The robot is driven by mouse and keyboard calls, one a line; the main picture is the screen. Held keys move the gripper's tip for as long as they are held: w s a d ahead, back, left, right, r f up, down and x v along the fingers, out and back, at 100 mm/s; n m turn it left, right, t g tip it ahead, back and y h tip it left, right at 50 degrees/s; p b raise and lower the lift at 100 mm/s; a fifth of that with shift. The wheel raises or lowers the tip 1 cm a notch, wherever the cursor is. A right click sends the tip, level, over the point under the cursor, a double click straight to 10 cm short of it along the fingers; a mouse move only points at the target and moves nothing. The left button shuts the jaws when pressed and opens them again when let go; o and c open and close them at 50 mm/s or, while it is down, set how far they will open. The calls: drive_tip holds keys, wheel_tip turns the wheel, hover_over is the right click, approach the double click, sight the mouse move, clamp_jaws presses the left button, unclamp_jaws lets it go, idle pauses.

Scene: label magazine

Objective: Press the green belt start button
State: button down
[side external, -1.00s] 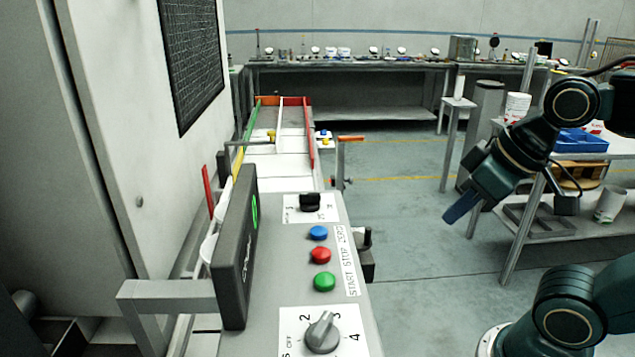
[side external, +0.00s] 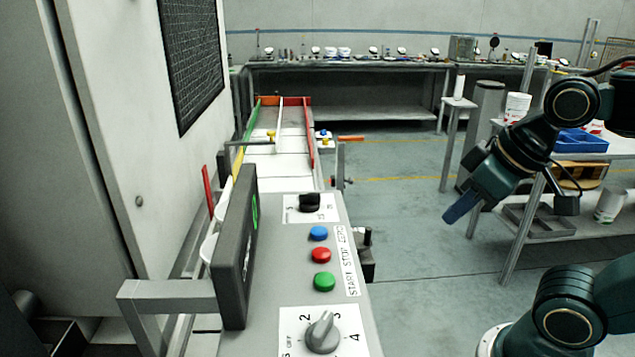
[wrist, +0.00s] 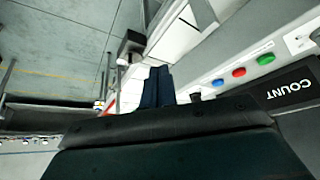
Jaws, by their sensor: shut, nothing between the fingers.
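The green button (side external: 323,281) sits on the sloping grey control panel (side external: 270,242), at the near end of a row with a red button (side external: 321,255) and a blue button (side external: 319,233). The label beside them reads START STOP ZERO. My gripper (side external: 458,210) is shut and empty, in the air to the right of the panel, well apart from the buttons. In the wrist view its dark fingers (wrist: 158,72) are together, and the green button (wrist: 265,58) shows to their right.
A rotary knob (side external: 322,333) is in front of the green button, and a black switch (side external: 310,202) is behind the blue one. A dark display box (side external: 235,250) stands along the panel's left side. A table with a blue bin (side external: 580,141) is at right.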

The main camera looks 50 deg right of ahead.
wheel_tip(320, 180, up, 8)
drive_tip(key=n+t+y, duration=0.3)
drive_tip(key=n+y, duration=0.1)
drive_tip(key=n, duration=1)
hover_over(334, 280)
drive_tip(key=shift+f, duration=0.25)
drive_tip(key=shift+f, duration=4.2)
